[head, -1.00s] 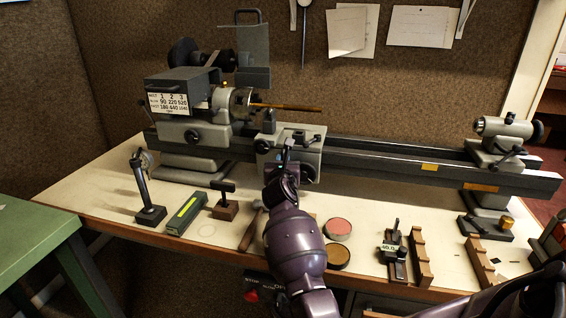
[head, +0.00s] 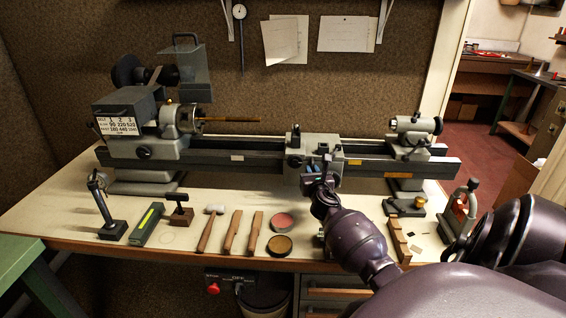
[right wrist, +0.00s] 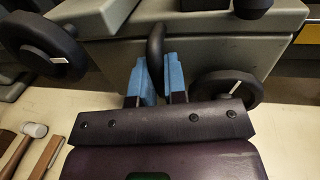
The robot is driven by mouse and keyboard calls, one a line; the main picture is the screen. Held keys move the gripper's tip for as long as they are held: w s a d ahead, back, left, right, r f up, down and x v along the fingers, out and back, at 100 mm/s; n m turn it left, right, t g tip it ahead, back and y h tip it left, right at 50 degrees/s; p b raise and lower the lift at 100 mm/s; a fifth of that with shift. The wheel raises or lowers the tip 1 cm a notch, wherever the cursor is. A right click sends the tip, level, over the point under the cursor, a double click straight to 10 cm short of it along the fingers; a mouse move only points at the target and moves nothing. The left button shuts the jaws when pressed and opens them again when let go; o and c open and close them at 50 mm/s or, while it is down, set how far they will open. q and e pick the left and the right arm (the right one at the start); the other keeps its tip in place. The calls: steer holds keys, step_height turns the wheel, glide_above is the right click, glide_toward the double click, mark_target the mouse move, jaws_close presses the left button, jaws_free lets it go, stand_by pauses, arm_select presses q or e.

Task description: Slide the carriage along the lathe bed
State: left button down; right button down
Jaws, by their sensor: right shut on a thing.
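The grey carriage (head: 297,160) sits on the dark lathe bed (head: 258,158), between the headstock (head: 160,125) and the tailstock (head: 405,140), closer to the tailstock. My right gripper (head: 322,178) is at the carriage's front. In the right wrist view its blue fingers (right wrist: 160,82) are shut on a dark upright handle (right wrist: 155,42) on the carriage front. Handwheels show on the left (right wrist: 40,46) and right (right wrist: 228,92) of that handle. My left gripper is not in view.
A thin brass rod (head: 230,120) sticks out from the headstock chuck. A hammer (head: 208,228), round tins (head: 280,244) and a notched wooden rack (head: 397,242) lie along the bench front. A short stretch of bed is free between carriage and tailstock.

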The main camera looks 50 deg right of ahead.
mark_target(338, 168)
steer(key=s+d, duration=0.6)
steer(key=s, duration=0.1)
steer(key=shift+d+r, duration=0.1)
steer(key=c, duration=1.5)
jaws_free()
steer(key=shift+o, duration=0.2)
steer(key=shift+s+a, duration=0.25)
steer(key=shift+a, duration=0.05)
steer(key=v, duration=1)
